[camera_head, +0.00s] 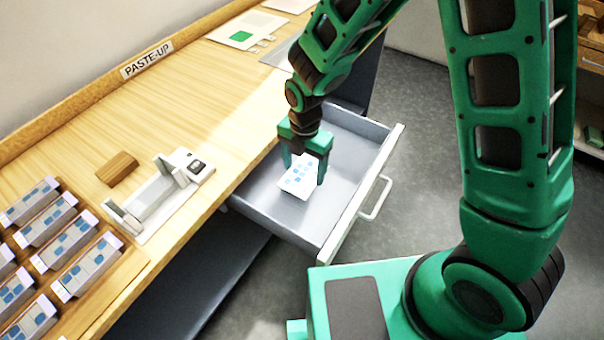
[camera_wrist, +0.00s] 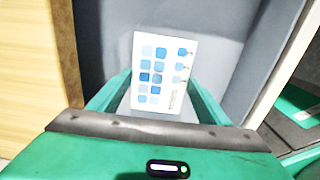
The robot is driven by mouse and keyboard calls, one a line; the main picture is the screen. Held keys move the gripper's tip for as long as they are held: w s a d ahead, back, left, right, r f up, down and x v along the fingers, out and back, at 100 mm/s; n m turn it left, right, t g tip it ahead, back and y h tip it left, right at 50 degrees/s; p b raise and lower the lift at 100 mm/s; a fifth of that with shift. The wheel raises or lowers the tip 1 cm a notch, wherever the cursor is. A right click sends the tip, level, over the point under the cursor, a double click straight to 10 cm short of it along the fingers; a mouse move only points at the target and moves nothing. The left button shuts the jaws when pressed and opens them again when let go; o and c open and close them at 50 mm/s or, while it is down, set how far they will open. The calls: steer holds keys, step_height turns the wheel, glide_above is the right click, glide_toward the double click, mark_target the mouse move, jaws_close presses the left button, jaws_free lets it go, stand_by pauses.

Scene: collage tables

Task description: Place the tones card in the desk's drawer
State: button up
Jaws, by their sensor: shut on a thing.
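The tones card (camera_head: 298,178) is white with blue squares and is held by my gripper (camera_head: 306,172), which is shut on it. The card and the fingers are over the inside of the open drawer (camera_head: 345,135). I cannot tell whether the card touches the drawer floor. In the wrist view the card (camera_wrist: 160,72) stands between the green fingers of my gripper (camera_wrist: 158,100), with the grey drawer interior (camera_wrist: 230,60) behind it. The drawer is pulled out from under the wooden desk (camera_head: 140,80) and looks otherwise empty.
A white holder (camera_head: 155,200) and a brown wooden block (camera_head: 117,168) lie on the desk. Several white cases with blue squares (camera_head: 85,268) stand at the lower left. A "PASTE-UP" sign (camera_head: 146,60) is on the desk's back edge. The drawer's handle (camera_head: 377,198) faces the floor (camera_head: 420,110).

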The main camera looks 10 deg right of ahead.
mark_target(305, 175)
steer(key=shift+f, duration=2)
steer(key=shift+d+f, duration=0.1)
steer(key=shift+f, duration=0.15)
